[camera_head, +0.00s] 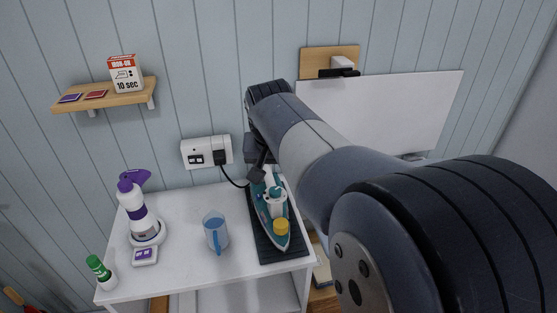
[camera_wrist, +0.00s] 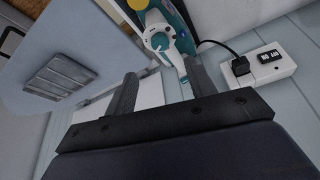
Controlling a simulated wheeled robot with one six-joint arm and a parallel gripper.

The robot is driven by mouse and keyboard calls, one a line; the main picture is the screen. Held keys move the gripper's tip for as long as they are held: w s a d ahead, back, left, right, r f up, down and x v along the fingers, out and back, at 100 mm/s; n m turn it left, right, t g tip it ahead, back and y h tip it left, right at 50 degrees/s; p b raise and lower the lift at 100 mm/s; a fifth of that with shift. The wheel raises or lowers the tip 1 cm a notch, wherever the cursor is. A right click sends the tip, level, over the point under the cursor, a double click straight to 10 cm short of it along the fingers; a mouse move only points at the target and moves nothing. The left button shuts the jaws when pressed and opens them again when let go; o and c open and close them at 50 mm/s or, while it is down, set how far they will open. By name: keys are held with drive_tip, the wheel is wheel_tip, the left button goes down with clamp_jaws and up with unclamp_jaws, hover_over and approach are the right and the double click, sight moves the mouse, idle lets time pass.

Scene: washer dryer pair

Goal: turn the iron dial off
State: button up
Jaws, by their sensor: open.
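A teal and white iron (camera_head: 264,205) lies on a dark mat (camera_head: 284,255) at the right end of the white table. It has a round yellow part (camera_head: 281,227) near its front end and a round white and teal part (camera_head: 275,196) behind that. I cannot tell for sure which is the dial. My gripper (camera_head: 258,172) is at the iron's rear end, partly hidden by my arm. In the wrist view my gripper (camera_wrist: 162,86) is open and empty, with the iron (camera_wrist: 176,18) beyond the fingertips. The yellow part (camera_wrist: 138,4) is cut by the top edge.
A wall outlet (camera_head: 206,152) with a black plug and cord is left of my gripper. A blue cup (camera_head: 215,232), a purple and white spray bottle (camera_head: 138,208) and a green-capped bottle (camera_head: 101,272) stand on the table (camera_head: 180,260). A white board (camera_head: 385,110) is behind my arm.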

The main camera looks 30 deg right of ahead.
sight(275, 191)
drive_tip(key=x, duration=1)
drive_tip(key=shift+w+d+f+p, duration=0.1)
drive_tip(key=shift+w+f+p, duration=0.05)
drive_tip(key=shift+f+p, duration=0.15)
drive_tip(key=shift+r, duration=0.1)
drive_tip(key=c, duration=1)
